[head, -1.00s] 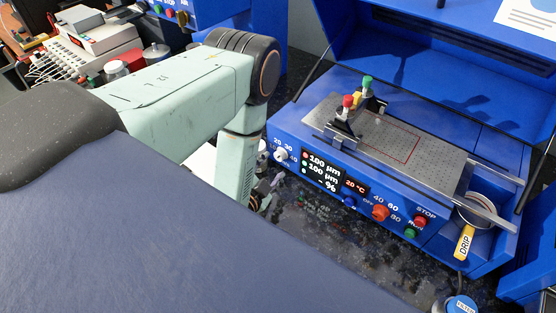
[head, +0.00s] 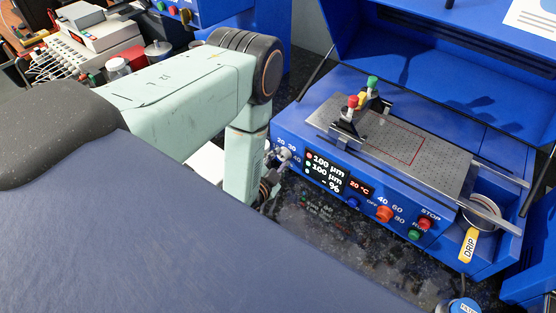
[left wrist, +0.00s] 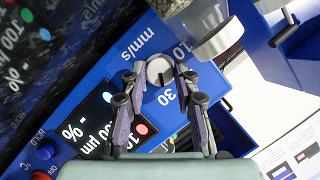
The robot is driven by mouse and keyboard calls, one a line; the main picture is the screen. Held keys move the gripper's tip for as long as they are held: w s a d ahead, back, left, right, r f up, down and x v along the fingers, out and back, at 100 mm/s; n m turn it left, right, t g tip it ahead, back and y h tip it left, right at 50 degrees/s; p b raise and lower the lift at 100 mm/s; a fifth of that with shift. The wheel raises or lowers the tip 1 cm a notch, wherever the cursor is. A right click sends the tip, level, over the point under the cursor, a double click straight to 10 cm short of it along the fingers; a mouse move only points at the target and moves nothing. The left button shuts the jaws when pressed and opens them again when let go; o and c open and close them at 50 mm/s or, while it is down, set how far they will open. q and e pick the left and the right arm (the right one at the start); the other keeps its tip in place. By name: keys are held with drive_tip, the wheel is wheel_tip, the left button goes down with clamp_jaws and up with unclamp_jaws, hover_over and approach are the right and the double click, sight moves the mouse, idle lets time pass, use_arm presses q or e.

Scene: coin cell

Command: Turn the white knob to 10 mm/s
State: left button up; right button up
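The white knob (left wrist: 159,68) sits on the blue front panel, beside the printed mm/s, 10 and 30 marks in the left wrist view. A short dark line on it appears to point toward the 30. My left gripper (left wrist: 157,74) is open, its two fingers on either side of the knob, with small gaps showing. My right gripper is in neither view.
The blue coating machine (head: 325,205) has a display (head: 325,170), a blue knob (head: 353,203), an orange-red knob (head: 384,214) and red and green buttons along its front. A perforated metal plate (head: 440,160) lies on top. Dark speckled worktop lies in front.

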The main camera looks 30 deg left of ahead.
use_arm(q)
drive_tip(key=shift+d+r, duration=0.1)
drive_tip(key=shift+c, duration=1.3)
clamp_jaws()
